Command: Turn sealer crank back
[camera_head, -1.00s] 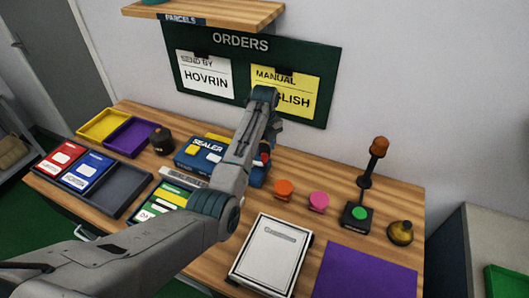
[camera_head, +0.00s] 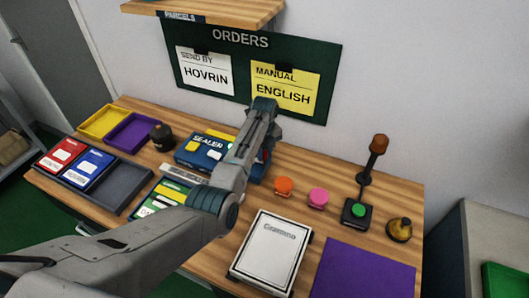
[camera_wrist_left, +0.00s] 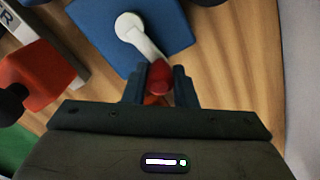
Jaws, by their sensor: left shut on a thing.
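The blue sealer (camera_head: 203,152) stands on the wooden bench, partly hidden by my left arm in the head view. Its blue body (camera_wrist_left: 105,20) fills the top of the left wrist view. The crank (camera_wrist_left: 141,38) is a pale arm with a red knob (camera_wrist_left: 160,73) at its end, and it points toward my gripper. My left gripper (camera_wrist_left: 160,85) is shut on the red knob, one dark finger on each side. In the head view the left gripper (camera_head: 265,160) is mostly hidden behind its own arm. My right gripper is in neither view.
Orange (camera_head: 284,186) and pink (camera_head: 318,199) buttons stand right of the gripper. Farther right are a green-button post (camera_head: 356,212) and a brass bell (camera_head: 401,231). A framed white booklet (camera_head: 270,250) and purple mat (camera_head: 362,270) lie in front. Trays (camera_head: 122,190) fill the left.

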